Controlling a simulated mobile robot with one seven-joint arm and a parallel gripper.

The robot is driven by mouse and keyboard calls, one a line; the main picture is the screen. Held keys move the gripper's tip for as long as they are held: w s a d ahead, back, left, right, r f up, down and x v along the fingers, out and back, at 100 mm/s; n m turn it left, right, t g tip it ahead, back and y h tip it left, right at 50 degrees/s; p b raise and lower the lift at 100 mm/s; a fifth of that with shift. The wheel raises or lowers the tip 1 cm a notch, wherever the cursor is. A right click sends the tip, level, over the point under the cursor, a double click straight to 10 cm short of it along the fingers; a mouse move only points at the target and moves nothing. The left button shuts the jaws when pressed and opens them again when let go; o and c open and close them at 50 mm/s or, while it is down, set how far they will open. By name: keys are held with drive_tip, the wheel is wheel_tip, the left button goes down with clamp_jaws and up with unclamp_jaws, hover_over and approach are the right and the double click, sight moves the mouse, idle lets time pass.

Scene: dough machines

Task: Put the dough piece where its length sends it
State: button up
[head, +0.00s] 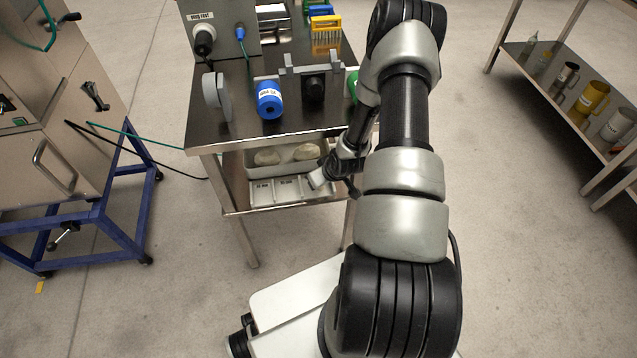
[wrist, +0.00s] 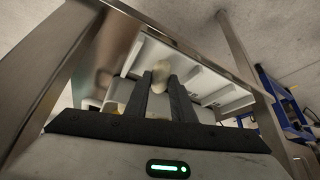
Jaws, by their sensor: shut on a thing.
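My gripper (wrist: 166,92) is shut on a pale dough piece (wrist: 162,70), which shows between and beyond the fingertips in the wrist view. In the head view my gripper (head: 318,178) is at the right front of the lower shelf, and the held piece cannot be made out there. A white tray with labelled compartments (head: 288,198) lies at the front of that shelf; its labels are too small to read surely. Behind it a pale bin (head: 254,172) holds rounded dough pieces (head: 268,157). In the wrist view the fingers are before the white trays (wrist: 212,80).
The steel table top (head: 240,120) is close above the shelf, and its legs (head: 243,238) flank the opening. On top are a blue cylinder (head: 269,100), a grey disc (head: 216,95) and a machine (head: 215,30). A rack with jugs (head: 592,97) stands right.

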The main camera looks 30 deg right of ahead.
drive_tip(key=shift+w+f, duration=0.1)
drive_tip(key=shift+f, duration=0.3)
drive_tip(key=shift+f, duration=0.2)
drive_tip(key=o, duration=1)
drive_tip(key=shift+r, duration=0.3)
drive_tip(key=p+v, duration=0.3)
drive_tip(key=v, duration=0.9)
drive_tip(key=shift+f, duration=0.1)
